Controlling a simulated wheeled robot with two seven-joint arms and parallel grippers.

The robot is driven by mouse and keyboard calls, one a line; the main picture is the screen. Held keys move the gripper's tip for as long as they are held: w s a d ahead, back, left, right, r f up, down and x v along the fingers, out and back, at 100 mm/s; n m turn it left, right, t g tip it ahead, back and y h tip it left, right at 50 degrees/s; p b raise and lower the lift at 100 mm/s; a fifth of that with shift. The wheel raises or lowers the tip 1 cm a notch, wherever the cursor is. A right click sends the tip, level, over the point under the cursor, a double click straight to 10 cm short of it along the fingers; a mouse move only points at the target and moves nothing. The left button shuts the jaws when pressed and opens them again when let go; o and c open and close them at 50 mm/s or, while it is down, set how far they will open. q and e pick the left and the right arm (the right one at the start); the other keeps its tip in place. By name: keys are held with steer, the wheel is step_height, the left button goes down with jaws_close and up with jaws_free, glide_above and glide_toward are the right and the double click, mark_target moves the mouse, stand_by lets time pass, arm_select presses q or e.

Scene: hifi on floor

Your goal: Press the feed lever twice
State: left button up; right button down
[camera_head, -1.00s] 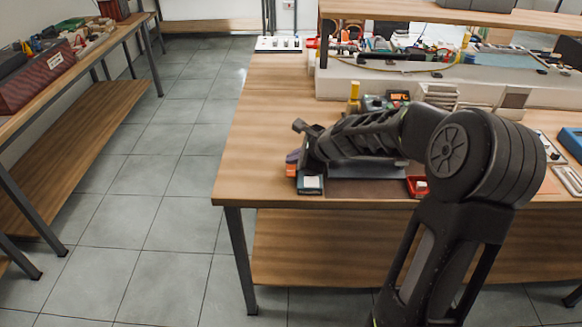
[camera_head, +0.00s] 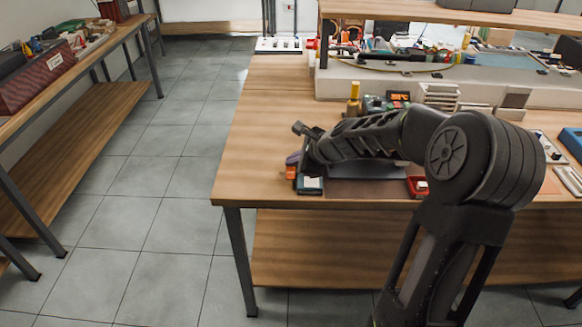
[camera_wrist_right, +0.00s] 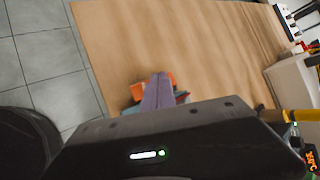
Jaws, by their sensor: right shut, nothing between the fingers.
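My right gripper (camera_wrist_right: 158,92) is shut and empty, its two lilac-grey fingers pressed together. In the head view the right gripper (camera_head: 293,159) is at the table's front left corner, pointing down. An orange part (camera_head: 291,173) sits right below the fingertips, beside a small dark device with a pale top (camera_head: 310,184). In the right wrist view the orange part (camera_wrist_right: 136,91) shows on both sides of the fingers, which hide its middle. I cannot tell whether the fingers touch it, or make out a distinct feed lever. My left gripper is not in view.
The wooden table (camera_head: 255,130) is bare left of the arm. A yellow-topped cylinder (camera_head: 353,98) and small devices stand behind the forearm. A red bin (camera_head: 417,187) lies right of a dark mat. Grey floor separates this table from the left bench (camera_head: 90,70).

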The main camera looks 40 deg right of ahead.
mark_target(294, 170)
steer(key=shift+f+b, duration=0.3)
steer(key=shift+f, duration=0.15)
stand_by(0.4)
steer(key=shift+r+p, duration=1.15)
steer(key=shift+r, duration=0.1)
step_height(294, 170, up, 5)
steer(key=p, duration=0.4)
steer(key=shift+p, duration=0.4)
steer(key=shift+f, duration=0.1)
